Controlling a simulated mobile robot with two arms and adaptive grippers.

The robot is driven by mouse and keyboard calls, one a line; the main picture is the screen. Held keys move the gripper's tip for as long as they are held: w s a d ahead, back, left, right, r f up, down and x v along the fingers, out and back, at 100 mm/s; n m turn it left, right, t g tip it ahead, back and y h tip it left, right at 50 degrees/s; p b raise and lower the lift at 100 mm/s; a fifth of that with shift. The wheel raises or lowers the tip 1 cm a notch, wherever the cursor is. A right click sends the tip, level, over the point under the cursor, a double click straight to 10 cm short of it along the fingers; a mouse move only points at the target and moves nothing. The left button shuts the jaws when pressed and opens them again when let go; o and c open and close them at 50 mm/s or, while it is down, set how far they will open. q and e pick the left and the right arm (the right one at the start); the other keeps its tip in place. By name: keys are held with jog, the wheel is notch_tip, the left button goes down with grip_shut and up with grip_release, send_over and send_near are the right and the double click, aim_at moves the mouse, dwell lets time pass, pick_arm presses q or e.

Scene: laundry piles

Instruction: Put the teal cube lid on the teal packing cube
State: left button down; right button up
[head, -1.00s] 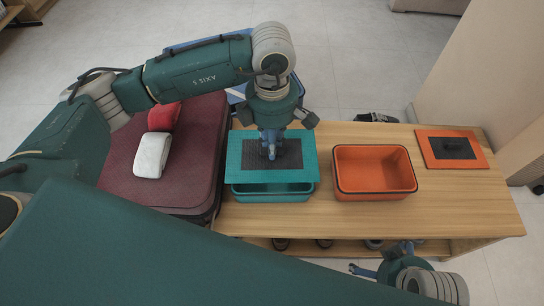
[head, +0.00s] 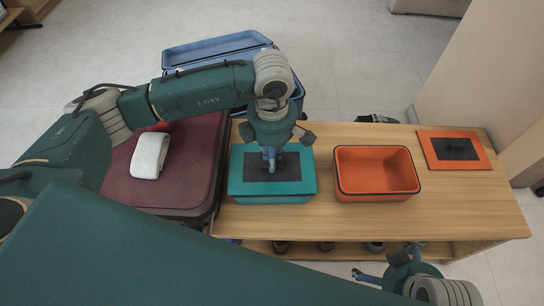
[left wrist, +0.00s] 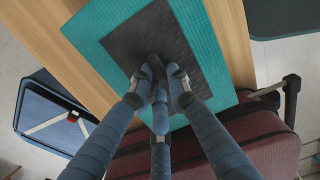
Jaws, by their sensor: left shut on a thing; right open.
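The teal cube lid (head: 305,171) is a flat teal panel with a dark centre patch and a small dark handle. It lies level over the teal packing cube (head: 270,199), whose front wall shows just below the lid's front edge. The lid looks in line with the cube and on or very close to its rim. My left gripper (head: 271,166) is above the lid's middle, shut on its handle. In the left wrist view the fingers (left wrist: 160,82) close around the dark handle of the lid (left wrist: 205,50). My right gripper (head: 372,277) is open and empty, low in front of the bench.
An open orange packing cube (head: 346,186) stands right of the teal one on the wooden bench (head: 455,210). An orange lid (head: 476,160) lies at the far right. A maroon suitcase (head: 190,178) with a white roll (head: 150,155) is at left. A blue suitcase (head: 205,48) stands open behind.

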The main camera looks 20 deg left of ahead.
pick_arm(q)
jog(key=shift+f, duration=0.3)
pick_arm(e)
jog(key=shift+f, duration=0.3)
pick_arm(q)
jog(key=c, duration=1.7)
grip_release()
jog(key=shift+o, duration=0.2)
jog(key=shift+r, duration=0.2)
pick_arm(e)
jog(key=shift+r, duration=0.15)
pick_arm(q)
jog(key=shift+r+p, duration=0.35)
notch_tip(320, 180, up, 2)
jog(key=shift+w+r+p, duration=0.1)
jog(key=shift+r+p, duration=0.15)
jog(key=shift+p, duration=0.15)
notch_tip(320, 180, up, 10)
jog(key=p, duration=0.1)
pick_arm(e)
jog(key=x, duration=0.4)
jog(key=shift+a+f, duration=0.1)
jog(key=shift+f, duration=0.3)
pick_arm(q)
jog(key=shift+f, duration=0.2)
